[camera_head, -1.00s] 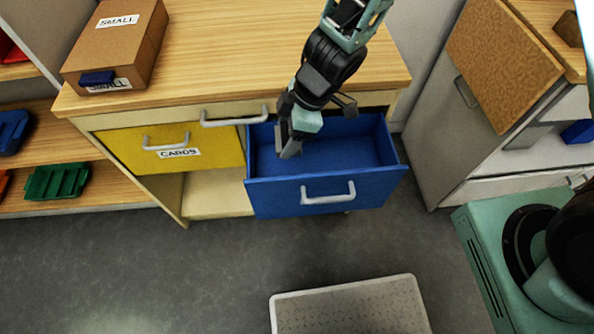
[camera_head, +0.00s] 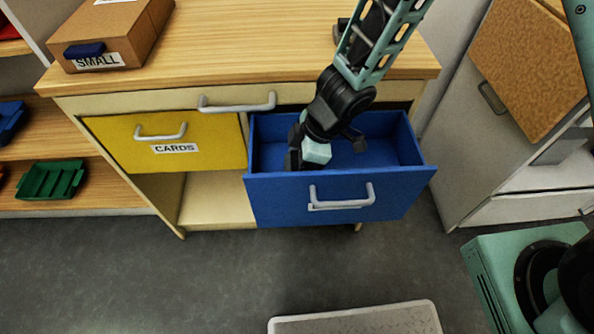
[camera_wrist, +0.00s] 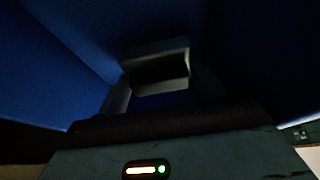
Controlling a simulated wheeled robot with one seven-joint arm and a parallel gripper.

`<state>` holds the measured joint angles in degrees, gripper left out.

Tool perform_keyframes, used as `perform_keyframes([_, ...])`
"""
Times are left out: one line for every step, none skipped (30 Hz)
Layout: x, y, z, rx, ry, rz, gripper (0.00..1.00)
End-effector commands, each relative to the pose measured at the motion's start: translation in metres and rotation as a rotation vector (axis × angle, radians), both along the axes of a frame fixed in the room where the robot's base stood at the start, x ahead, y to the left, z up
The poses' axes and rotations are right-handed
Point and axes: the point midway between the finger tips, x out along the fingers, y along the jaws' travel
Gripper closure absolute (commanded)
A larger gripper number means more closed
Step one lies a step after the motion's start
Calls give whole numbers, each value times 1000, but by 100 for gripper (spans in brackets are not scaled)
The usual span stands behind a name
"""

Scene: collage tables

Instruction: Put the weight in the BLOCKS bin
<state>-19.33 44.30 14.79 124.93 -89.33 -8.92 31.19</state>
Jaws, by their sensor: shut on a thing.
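My gripper (camera_head: 303,160) reaches down into the open blue drawer (camera_head: 330,198), near its left side. In the head view its fingertips are hidden behind the drawer front. In the wrist view my gripper (camera_wrist: 155,88) is shut on a dark grey block-like thing, which looks like the weight (camera_wrist: 160,62), with blue drawer walls around it. The picture is dark, and the weight does not show in the head view. Whether it still touches the drawer floor I cannot tell. No BLOCKS label is readable in these frames.
A yellow drawer (camera_head: 205,150) labelled CARDS is shut beside the blue one. A brown SMALL box (camera_head: 125,30) stands on the wooden top (camera_head: 230,45). Green (camera_head: 50,180) and blue (camera_head: 10,120) bins sit on left shelves. A grey-topped platform (camera_head: 360,322) is on the floor.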

Motion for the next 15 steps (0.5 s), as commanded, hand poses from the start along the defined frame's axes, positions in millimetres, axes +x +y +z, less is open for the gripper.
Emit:
perform_keyframes([0,0,-13,1,-1,-1,73])
perform_keyframes([0,0,-16,1,-1,0,73])
perform_keyframes([0,0,-19,1,-1,1,73])
perform_keyframes([0,0,-20,1,-1,1,73])
perform_keyframes([0,0,-20,1,-1,1,73])
perform_keyframes([0,0,-20,1,-2,1,73])
perform_keyframes([0,1,-19,1,-2,1,73])
perform_keyframes([0,1,-18,1,-2,1,73])
perform_keyframes([0,1,-18,1,-2,1,73])
perform_keyframes([0,1,-18,1,-2,1,73])
perform_keyframes([0,1,-18,1,-1,1,73])
perform_keyframes([0,1,-18,1,-1,1,73])
perform_keyframes([0,1,-18,1,-1,1,73])
perform_keyframes([0,1,-19,1,-1,1,73])
perform_keyframes([0,1,-20,1,0,1,73])
